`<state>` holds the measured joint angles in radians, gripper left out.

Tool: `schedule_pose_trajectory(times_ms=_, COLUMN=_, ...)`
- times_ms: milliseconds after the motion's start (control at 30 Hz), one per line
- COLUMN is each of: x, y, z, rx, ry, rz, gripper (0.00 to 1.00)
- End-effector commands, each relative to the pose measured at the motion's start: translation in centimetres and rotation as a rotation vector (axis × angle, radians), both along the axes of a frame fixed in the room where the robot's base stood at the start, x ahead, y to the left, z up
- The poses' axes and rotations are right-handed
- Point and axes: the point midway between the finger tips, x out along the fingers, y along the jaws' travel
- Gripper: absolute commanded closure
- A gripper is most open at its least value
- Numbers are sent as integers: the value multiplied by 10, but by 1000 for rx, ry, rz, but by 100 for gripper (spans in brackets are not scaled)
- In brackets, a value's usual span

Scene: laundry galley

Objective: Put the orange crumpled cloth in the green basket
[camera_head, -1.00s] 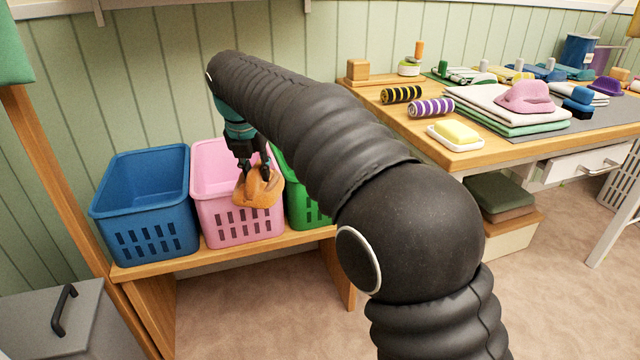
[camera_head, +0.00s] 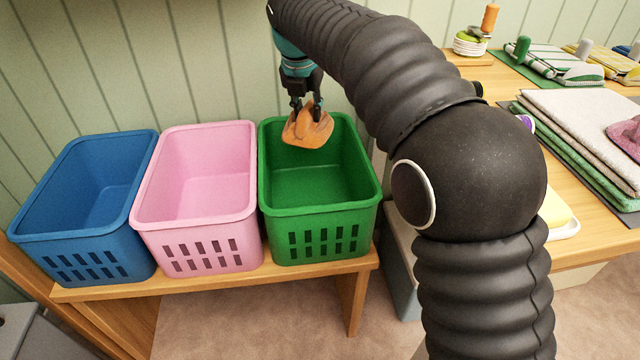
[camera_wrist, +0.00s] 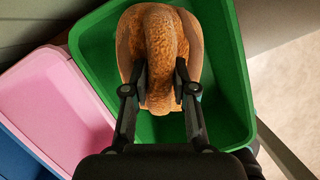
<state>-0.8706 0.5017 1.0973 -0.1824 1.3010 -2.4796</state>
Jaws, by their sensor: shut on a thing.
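The orange crumpled cloth (camera_head: 308,130) hangs from my gripper (camera_head: 306,108), which is shut on it. In the wrist view the cloth (camera_wrist: 158,45) is pinched between the two fingers (camera_wrist: 160,85). The green basket (camera_head: 318,218) stands at the right end of the row of baskets. The cloth shows over the back part of its opening, and the green basket's walls (camera_wrist: 228,75) surround it in the wrist view. The visible floor of the basket looks bare. How high the cloth is above the rim is hard to tell.
A pink basket (camera_head: 195,230) and a blue basket (camera_head: 85,240) stand left of the green one on a wooden bench (camera_head: 210,284). A panelled wall (camera_head: 120,60) is close behind. A wooden table (camera_head: 585,235) with folded towels (camera_head: 580,130) is at the right.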

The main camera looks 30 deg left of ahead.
Motion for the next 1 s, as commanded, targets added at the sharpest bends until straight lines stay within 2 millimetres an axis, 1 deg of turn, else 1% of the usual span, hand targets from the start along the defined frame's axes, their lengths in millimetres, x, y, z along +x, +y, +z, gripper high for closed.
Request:
schedule_pose_trajectory(times_ms=33, x=0, y=0, z=-11, rx=-3, ry=1, rz=0, gripper=100)
schedule_pose_trajectory(times_ms=300, x=0, y=-1, z=-73, rx=-3, ry=2, rz=0, gripper=100)
schedule_pose_trajectory(times_ms=400, x=-1, y=-1, z=-95, rx=-3, ry=2, rz=-1, gripper=100)
schedule_pose_trajectory(times_ms=500, x=0, y=0, z=-112, rx=-1, ry=1, rz=0, gripper=100)
schedule_pose_trajectory(times_ms=600, x=0, y=0, z=-123, rx=-1, ry=1, rz=1, gripper=100)
schedule_pose_trajectory(times_ms=767, x=0, y=0, z=-130, rx=0, ry=0, rz=0, gripper=100)
schedule_pose_trajectory(times_ms=833, x=0, y=0, z=-136, rx=-1, ry=1, rz=0, gripper=100)
schedule_pose_trajectory(times_ms=1000, x=0, y=-1, z=-161, rx=-3, ry=2, rz=-1, gripper=100)
